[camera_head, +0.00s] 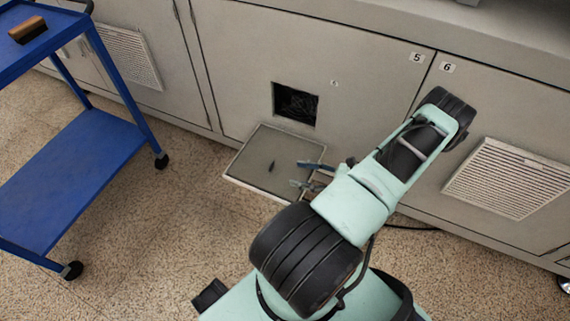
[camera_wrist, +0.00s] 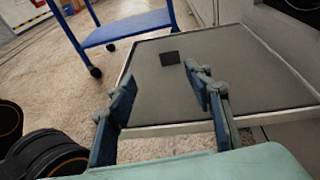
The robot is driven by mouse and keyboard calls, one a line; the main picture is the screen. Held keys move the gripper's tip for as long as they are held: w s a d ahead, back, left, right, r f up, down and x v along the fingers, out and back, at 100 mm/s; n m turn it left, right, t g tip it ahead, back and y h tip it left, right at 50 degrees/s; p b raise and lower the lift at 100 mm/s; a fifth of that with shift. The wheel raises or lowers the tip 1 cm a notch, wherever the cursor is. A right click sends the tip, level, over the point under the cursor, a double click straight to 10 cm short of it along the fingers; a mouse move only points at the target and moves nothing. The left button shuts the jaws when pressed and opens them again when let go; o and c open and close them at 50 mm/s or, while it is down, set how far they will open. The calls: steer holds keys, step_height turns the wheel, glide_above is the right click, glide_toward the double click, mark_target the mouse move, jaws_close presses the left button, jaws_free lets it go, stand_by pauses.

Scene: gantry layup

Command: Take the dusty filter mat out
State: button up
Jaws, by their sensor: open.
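A flat grey mat (camera_head: 258,152) lies in a thin, light-rimmed frame (camera_head: 236,181) that juts out low from the front of cabinet 5. In the wrist view the grey mat (camera_wrist: 235,68) fills most of the frame, and a small dark tab (camera_wrist: 171,58) stands up from it. The tab also shows in the head view (camera_head: 271,166). My gripper (camera_head: 298,174) is open and empty at the frame's right side. In the wrist view its two blue fingers (camera_wrist: 160,74) are spread, with the tab just beyond their tips, apart from them.
A dark square opening (camera_head: 295,105) is in the cabinet front above the frame. Louvred grilles (camera_head: 508,178) sit on the neighbouring cabinets. A blue trolley (camera_head: 80,160) stands at the left, with a brown-black block (camera_head: 28,30) on top. Speckled floor between trolley and frame is clear.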

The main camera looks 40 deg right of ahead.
mark_target(272, 164)
steer(key=shift+s+d+f+m+t+h, duration=0.25)
steer(key=shift+s+d+m+t+h, duration=0.25)
steer(key=shift+t, duration=0.2)
steer(key=b+x, duration=0.2)
steer(key=x, duration=0.8)
steer(key=shift+w+f+b, duration=0.1)
steer(key=shift+w+b, duration=0.2)
steer(key=shift+b, duration=0.05)
steer(key=shift+c, duration=0.6)
steer(key=c, duration=1.1)
